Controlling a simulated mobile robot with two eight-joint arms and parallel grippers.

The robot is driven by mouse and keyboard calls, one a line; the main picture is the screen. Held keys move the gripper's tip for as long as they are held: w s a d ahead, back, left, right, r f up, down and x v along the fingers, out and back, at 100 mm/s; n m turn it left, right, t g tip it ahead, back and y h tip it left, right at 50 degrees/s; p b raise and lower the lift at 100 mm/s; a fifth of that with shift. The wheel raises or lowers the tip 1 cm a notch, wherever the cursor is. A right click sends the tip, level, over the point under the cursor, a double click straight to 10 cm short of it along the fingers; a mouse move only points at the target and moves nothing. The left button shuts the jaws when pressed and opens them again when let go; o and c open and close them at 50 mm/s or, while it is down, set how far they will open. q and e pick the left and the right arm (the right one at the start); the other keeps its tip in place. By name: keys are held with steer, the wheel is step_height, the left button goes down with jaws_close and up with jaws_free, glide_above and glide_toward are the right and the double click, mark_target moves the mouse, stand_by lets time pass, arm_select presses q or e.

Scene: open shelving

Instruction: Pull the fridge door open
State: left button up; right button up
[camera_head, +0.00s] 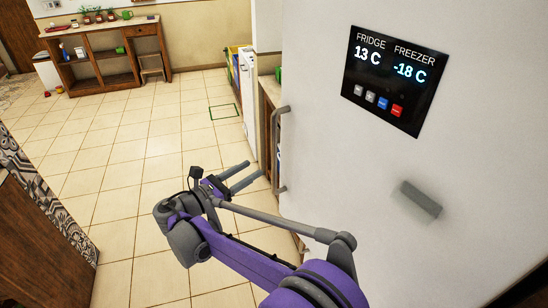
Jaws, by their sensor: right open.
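The white fridge door (350,190) fills the right side of the head view. It carries a black display panel (396,80) reading fridge 13 C and freezer -18 C. A grey vertical bar handle (275,150) runs along the door's left edge. My right gripper (255,169) is open, with its two grey fingers pointing toward the handle's lower part. The fingertips look just left of the handle. I cannot tell whether they touch it, and nothing shows between them. Whether the door is fully closed is unclear from this angle. My left gripper is out of view.
A grey block (421,199) sticks out from the door face. A white cabinet or appliance (248,95) stands beyond the handle. The tiled floor (150,170) to the left is clear. A wooden shelf unit (105,55) stands at the back. A brown cabinet (30,250) is at lower left.

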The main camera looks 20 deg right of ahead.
steer(key=x, duration=1)
steer(key=shift+p, duration=0.3)
steer(key=shift+s, duration=0.1)
jaws_close()
stand_by(0.8)
